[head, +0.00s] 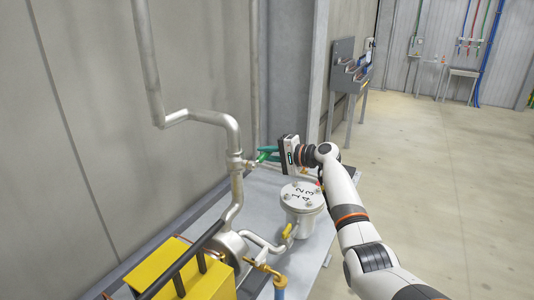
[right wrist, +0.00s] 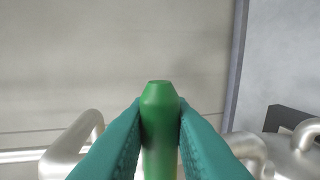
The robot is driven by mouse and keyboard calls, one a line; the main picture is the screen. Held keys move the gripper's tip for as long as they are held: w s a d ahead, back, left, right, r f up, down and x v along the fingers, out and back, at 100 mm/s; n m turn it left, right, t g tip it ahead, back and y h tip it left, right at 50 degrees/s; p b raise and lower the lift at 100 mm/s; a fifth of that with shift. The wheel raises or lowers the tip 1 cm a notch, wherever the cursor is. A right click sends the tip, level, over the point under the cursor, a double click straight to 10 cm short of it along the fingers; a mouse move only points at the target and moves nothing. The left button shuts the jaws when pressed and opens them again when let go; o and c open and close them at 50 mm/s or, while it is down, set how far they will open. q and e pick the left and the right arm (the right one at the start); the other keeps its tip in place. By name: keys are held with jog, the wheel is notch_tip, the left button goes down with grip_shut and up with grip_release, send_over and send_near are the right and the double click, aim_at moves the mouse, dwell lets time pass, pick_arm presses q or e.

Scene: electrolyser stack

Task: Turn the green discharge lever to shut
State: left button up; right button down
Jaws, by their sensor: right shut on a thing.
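The green discharge lever (head: 268,150) sticks out to the right from a fitting on the vertical steel pipe in the head view. My right gripper (head: 275,153) is at the lever, and its teal fingers are closed around it. In the right wrist view the lever's green tip (right wrist: 159,100) stands between the two teal fingers (right wrist: 160,125), which press on it from both sides. My left gripper is not in view.
A white flanged vessel (head: 302,197) with numbered bolts stands below my right wrist on the grey bench. A yellow-handled valve (head: 287,231), a brass valve (head: 262,268) and a yellow box (head: 185,270) are nearer. The steel pipe (head: 235,135) rises left of the lever. Open floor lies right.

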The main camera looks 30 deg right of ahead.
jog(key=c, duration=1.3)
grip_release()
jog(key=shift+f, duration=0.1)
jog(key=shift+c, duration=0.2)
jog(key=shift+d, duration=0.1)
jog(key=b+v, duration=0.3)
jog(key=v, duration=0.9)
jog(key=shift+w, duration=0.1)
